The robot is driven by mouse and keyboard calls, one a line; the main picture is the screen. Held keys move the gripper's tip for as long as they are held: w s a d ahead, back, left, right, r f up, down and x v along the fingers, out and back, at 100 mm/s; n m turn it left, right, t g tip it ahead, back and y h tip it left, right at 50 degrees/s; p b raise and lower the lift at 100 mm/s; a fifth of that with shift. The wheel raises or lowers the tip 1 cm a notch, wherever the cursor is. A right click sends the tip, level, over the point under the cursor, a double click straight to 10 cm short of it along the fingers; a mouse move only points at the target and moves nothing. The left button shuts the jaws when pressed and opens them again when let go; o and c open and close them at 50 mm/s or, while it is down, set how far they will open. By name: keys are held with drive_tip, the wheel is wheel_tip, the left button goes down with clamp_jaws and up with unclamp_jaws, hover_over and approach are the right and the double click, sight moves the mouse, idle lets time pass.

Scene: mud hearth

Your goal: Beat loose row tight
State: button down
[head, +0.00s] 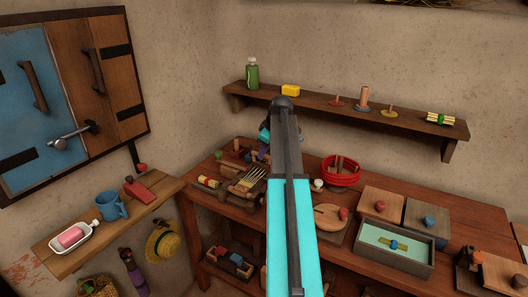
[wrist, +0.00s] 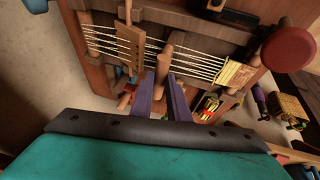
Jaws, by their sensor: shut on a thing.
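A small wooden loom (wrist: 105,20) fills the top of the wrist view, with white warp threads (wrist: 195,62) stretched across it. A yellow woven band (wrist: 235,74) lies at the right end of the threads. A wooden plate with holes (wrist: 130,46) stands across the threads at left. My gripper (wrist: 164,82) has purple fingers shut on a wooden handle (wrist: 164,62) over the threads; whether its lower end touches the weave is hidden. In the head view the loom (head: 245,186) is on the bench, partly behind my arm.
The bench (head: 330,245) also bears a red basket (head: 341,172), a round wooden board (head: 328,217), lidded boxes (head: 381,212) and an open tray (head: 394,256). A wall shelf (head: 340,110) runs above. A side shelf (head: 105,220) with a blue mug (head: 111,206) is at left.

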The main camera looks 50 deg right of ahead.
drive_tip(key=s+a, duration=0.1)
drive_tip(key=a, duration=0.5)
drive_tip(key=shift+s+a+p, duration=0.2)
drive_tip(key=shift+a+p, duration=0.15)
drive_tip(key=shift+p, duration=0.1)
drive_tip(key=shift+r, duration=0.1)
drive_tip(key=c, duration=1.7)
unclamp_jaws()
drive_tip(key=shift+s, duration=0.1)
drive_tip(key=shift+b+v, duration=0.65)
drive_tip(key=shift+v, duration=6.15)
